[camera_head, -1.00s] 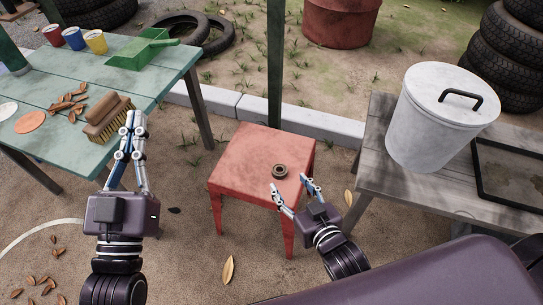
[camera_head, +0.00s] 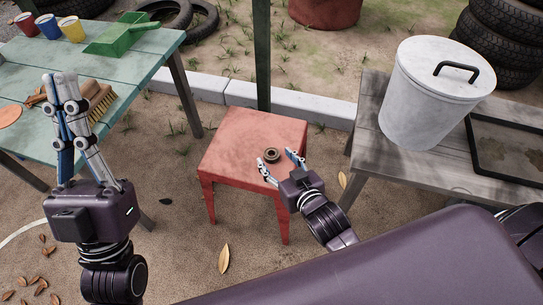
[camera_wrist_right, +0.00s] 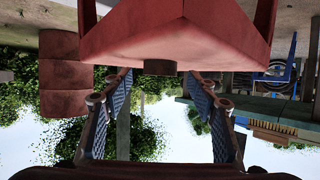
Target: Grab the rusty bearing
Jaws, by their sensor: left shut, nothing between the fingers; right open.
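The rusty bearing (camera_head: 271,155), a small dark brown ring, lies on top of the red stool (camera_head: 240,140) near its right front part. My right gripper (camera_head: 278,161) is open, its fingertips close to the bearing, one on each side of its near edge. In the right wrist view, which looks upside down, the bearing (camera_wrist_right: 160,67) shows at the stool's surface, between and beyond the open fingertips (camera_wrist_right: 158,88). Whether a finger touches it I cannot tell. My left gripper (camera_head: 66,82) is shut and empty, raised in front of the green table.
The green table (camera_head: 135,70) at left bears a brush (camera_head: 100,98), several cups and a green dustpan (camera_head: 118,35). A grey wooden bench (camera_head: 390,155) at right bears a lidded bin (camera_head: 425,105) and a dark tray (camera_head: 505,150). A post (camera_head: 262,60) stands behind the stool.

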